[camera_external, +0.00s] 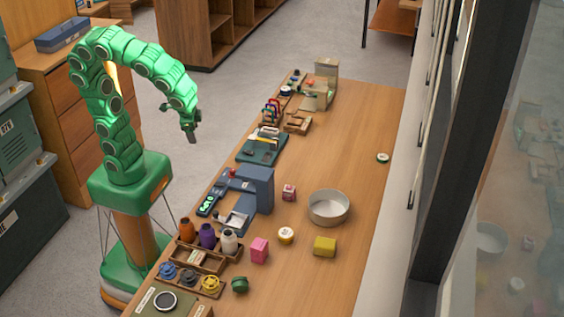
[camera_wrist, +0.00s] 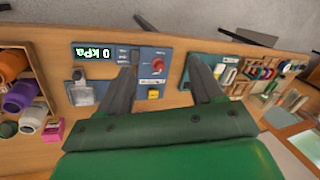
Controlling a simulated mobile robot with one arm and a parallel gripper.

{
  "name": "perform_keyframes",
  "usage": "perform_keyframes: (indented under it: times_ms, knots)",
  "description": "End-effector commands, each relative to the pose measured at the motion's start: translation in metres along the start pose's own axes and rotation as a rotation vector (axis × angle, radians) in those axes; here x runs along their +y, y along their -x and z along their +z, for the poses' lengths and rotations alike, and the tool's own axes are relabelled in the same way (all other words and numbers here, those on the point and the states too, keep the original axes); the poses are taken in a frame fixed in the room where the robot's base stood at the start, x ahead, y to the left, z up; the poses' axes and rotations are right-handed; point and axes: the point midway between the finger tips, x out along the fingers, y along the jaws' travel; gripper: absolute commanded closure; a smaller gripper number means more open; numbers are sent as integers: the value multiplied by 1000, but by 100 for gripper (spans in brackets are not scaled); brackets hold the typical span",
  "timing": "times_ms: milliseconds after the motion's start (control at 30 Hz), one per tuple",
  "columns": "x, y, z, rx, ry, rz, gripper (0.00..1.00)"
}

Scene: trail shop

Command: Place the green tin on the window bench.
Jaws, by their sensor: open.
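A small round dark-green thing, which looks like the green tin (camera_external: 239,284), stands on the long wooden bench (camera_external: 345,170) at the front, just right of the tray of spools. The bench runs along the window wall and looks to be the window bench. My gripper (camera_external: 190,132) hangs in the air left of the bench's long edge, well away from the tin. In the wrist view my gripper (camera_wrist: 160,65) is open, with nothing between its fingers.
A wooden tray (camera_external: 190,256) holds bottles and spools. A blue device (camera_external: 258,187) stands mid-bench. The bench's right side is mostly clear.

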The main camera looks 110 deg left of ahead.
Motion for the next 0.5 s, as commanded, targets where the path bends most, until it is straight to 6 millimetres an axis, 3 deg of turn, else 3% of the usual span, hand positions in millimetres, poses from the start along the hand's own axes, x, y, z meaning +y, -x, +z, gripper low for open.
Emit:
perform_keyframes:
  times_ms: [267,500]
  knots:
    - [30,16,-72,110,117,-112,34]
    - [74,28,-126,223,189,-180,34]
